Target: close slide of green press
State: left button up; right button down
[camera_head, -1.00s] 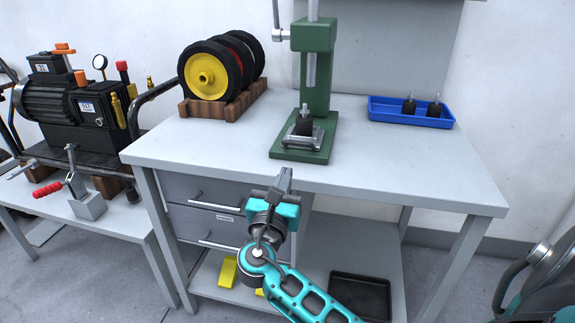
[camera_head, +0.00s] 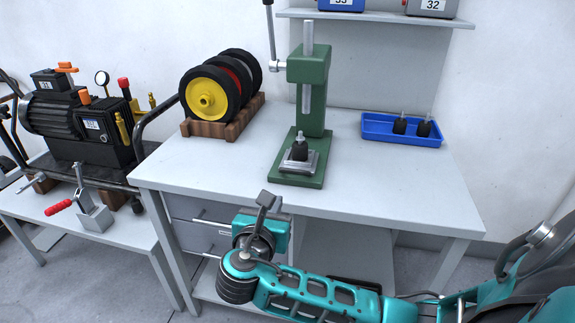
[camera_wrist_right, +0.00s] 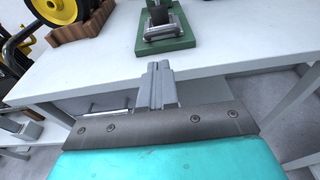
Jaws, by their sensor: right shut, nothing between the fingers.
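The green press (camera_head: 312,85) stands on the grey workbench (camera_head: 370,190), with its lever up at the upper left. Its metal slide (camera_head: 299,162) sits on the green base and carries a black part (camera_head: 300,147) with a metal pin. The slide also shows in the right wrist view (camera_wrist_right: 160,29). The slide looks slightly towards the front of the base, off the ram's line. My right gripper (camera_head: 267,198) is in front of the bench's front edge, below and apart from the press. Its fingers are together and empty, also in the right wrist view (camera_wrist_right: 158,72). My left gripper is not in view.
A blue tray (camera_head: 378,138) with two black parts lies right of the press. Wheels in a wooden rack (camera_head: 206,130) stand left of it. A pump (camera_head: 85,120) and a red-handled clamp (camera_head: 92,213) are on the left table. The bench front is clear.

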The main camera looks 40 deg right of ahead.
jog(key=b, duration=0.2)
send_near(298, 154)
jog(key=shift+s+a+f, duration=0.2)
jog(key=shift+f, duration=0.25)
jog(key=shift+s+a+f, duration=0.2)
jog(key=shift+a+f, duration=0.05)
jog(key=shift+f, duration=0.2)
jog(key=shift+w+d+r, duration=0.1)
jog(key=shift+w+d, duration=0.15)
jog(key=shift+d, duration=0.05)
jog(key=x, duration=0.2)
jog(key=r+x, duration=0.1)
jog(key=x, duration=0.4)
jog(key=shift+w, duration=0.1)
jog(key=shift+d+r, duration=0.25)
jog(key=shift+r, duration=0.05)
